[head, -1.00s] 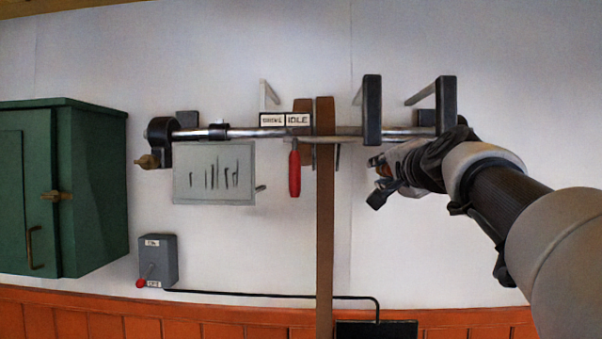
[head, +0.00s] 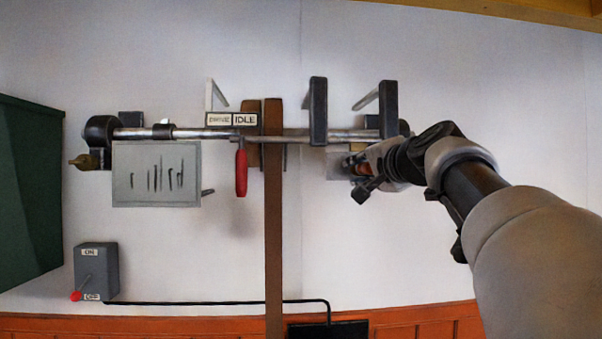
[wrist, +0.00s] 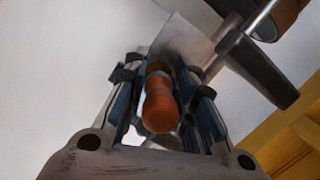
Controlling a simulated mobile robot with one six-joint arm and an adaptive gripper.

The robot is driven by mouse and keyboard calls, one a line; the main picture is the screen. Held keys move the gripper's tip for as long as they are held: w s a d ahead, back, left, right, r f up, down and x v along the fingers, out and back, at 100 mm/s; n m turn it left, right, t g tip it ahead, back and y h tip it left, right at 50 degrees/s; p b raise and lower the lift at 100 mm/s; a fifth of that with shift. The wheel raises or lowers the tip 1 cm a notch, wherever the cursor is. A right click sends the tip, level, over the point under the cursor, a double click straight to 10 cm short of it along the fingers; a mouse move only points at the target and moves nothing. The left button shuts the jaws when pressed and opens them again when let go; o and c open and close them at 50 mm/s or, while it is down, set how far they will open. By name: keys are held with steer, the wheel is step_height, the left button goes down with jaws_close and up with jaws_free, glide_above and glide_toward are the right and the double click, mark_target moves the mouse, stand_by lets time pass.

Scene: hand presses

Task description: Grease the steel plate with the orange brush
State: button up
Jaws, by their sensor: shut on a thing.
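My gripper (head: 360,172) is at the right of the wall rig, below the line shaft, and is shut on the orange brush. The rounded orange brush handle (wrist: 158,105) shows between the fingers in the wrist view; its far end is hidden. A small plain grey plate (head: 338,168), which looks like the steel plate, shows just left of my gripper. A grey plate (wrist: 182,42) also shows beyond the brush in the wrist view. I cannot tell whether the brush touches it.
A steel shaft (head: 215,133) runs along the wall through dark brackets (head: 318,112). A brown belt (head: 273,220) hangs down. A red handle (head: 241,172), a grey panel with dark marks (head: 157,188), a switch box (head: 97,275) and a green cabinet (head: 28,195) are further left.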

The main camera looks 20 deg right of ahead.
steer(key=shift+s+d, duration=0.9)
steer(key=shift+d, duration=2.5)
steer(key=shift+w+a+r, duration=0.1)
steer(key=shift+w+a, duration=0.25)
steer(key=shift+a, duration=0.85)
steer(key=shift+w+a+f, duration=0.1)
steer(key=shift+w+a, duration=0.2)
steer(key=shift+a, duration=0.85)
steer(key=shift+w+a+r, duration=0.1)
steer(key=shift+w+a, duration=0.25)
steer(key=shift+a, duration=0.85)
steer(key=shift+w+a+p, duration=0.3)
steer(key=shift+a+p, duration=0.05)
steer(key=shift+a, duration=0.8)
steer(key=shift+w+a+p, duration=0.3)
steer(key=shift+a, duration=0.8)
steer(key=shift+w+a+p, duration=0.3)
steer(key=shift+a+p, duration=0.05)
steer(key=shift+a, duration=0.8)
steer(key=shift+d+r+p, duration=0.2)
steer(key=shift+r+p, duration=0.15)
steer(key=shift+r, duration=0.05)
steer(key=shift+s+d+f+b, duration=0.1)
steer(key=shift+s+d+b, duration=0.05)
steer(key=shift+d+b, duration=0.4)
steer(key=shift+s+d+b, duration=0.15)
steer(key=shift+d, duration=0.4)
steer(key=shift+s+d+b, duration=0.15)
steer(key=shift+d, duration=0.4)
steer(key=shift+d, duration=0.1)
